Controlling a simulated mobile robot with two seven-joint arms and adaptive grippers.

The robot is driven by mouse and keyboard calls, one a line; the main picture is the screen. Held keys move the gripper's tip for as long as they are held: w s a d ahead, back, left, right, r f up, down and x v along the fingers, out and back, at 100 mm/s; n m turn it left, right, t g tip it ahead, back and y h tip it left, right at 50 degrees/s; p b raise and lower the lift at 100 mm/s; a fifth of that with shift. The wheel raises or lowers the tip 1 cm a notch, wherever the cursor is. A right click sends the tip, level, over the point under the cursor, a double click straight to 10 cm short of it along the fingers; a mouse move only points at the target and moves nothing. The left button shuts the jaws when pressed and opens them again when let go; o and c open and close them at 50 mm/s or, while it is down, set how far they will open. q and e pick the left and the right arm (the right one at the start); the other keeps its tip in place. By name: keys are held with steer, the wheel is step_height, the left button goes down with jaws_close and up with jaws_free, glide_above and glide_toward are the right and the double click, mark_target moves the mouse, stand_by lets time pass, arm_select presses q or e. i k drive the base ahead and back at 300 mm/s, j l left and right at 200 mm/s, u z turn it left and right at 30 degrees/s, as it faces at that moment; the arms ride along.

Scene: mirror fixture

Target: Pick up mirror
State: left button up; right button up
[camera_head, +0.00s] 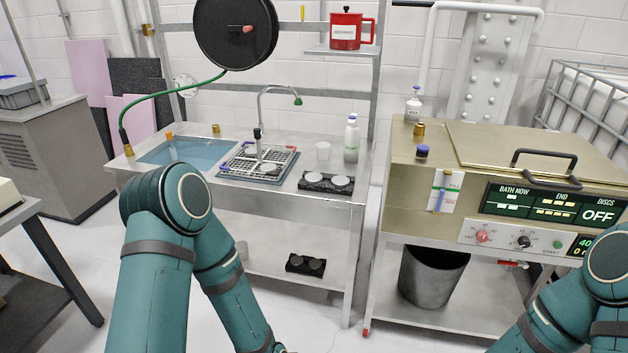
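No single thing is clearly marked as the mirror. Pale round discs that may be mirrors lie on the steel bench: one (273,169) in the wire rack (230,170) and two (341,181) on a black block (326,189) to its right. Another black block (305,271) with grey discs sits on the shelf below. Both my teal arms show, the left one in front of the bench and the right one at the bottom right corner. Neither gripper is in view.
A sink (186,153) and tap (261,110) are on the bench, with a white bottle (351,140) and cup (323,150) at its right. A brass bath machine (420,190) reading OFF stands to the right, above a dark bin (432,280). A hose reel (235,35) hangs above.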

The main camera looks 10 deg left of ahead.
mark_target(339, 182)
steer(key=i+j+z, duration=0.75)
steer(key=j, duration=0.4)
steer(key=i+l, duration=0.05)
steer(key=i, duration=0.05)
